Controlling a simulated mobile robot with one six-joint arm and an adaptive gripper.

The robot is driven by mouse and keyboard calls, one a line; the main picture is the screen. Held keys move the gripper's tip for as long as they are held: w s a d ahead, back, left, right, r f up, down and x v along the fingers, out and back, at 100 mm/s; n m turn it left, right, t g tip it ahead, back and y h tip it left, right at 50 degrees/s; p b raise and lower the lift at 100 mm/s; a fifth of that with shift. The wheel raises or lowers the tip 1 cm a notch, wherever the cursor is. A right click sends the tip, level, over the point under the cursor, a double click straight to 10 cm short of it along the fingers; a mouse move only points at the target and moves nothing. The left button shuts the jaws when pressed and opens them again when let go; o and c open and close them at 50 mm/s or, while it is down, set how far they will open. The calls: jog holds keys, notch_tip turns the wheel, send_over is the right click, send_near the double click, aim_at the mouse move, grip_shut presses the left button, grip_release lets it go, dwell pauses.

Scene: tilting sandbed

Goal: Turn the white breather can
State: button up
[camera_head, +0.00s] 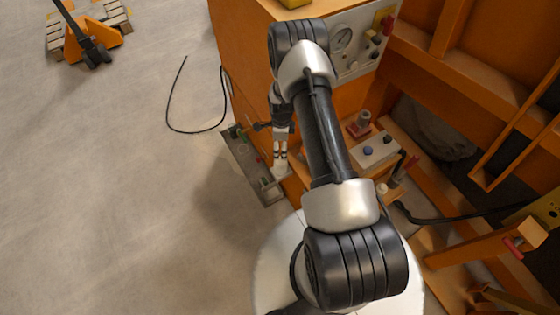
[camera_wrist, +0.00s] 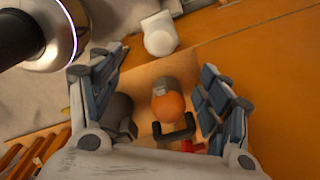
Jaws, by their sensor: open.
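In the wrist view, a white rounded can (camera_wrist: 160,36), which looks like the breather can, stands past my fingertips near the top middle. My gripper (camera_wrist: 162,60) is open, with its two padded fingers spread left and right and nothing held between them. The can is apart from both fingers. In the head view, my gripper (camera_head: 281,152) points down beside the orange machine's lower front. The can cannot be clearly told from the gripper there.
An orange knob (camera_wrist: 168,105) with a grey top and a black handle lies between my fingers in the wrist view. The head view shows a gauge panel (camera_head: 352,45), a valve block (camera_head: 374,150) and a black cable (camera_head: 170,105). Open floor lies left.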

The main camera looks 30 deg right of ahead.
aim_at(281, 161)
notch_tip(281, 161, down, 14)
jog(key=b, duration=0.2)
jog(key=shift+b, duration=0.3)
jog(key=shift+c, duration=0.6)
jog(key=c, duration=0.9)
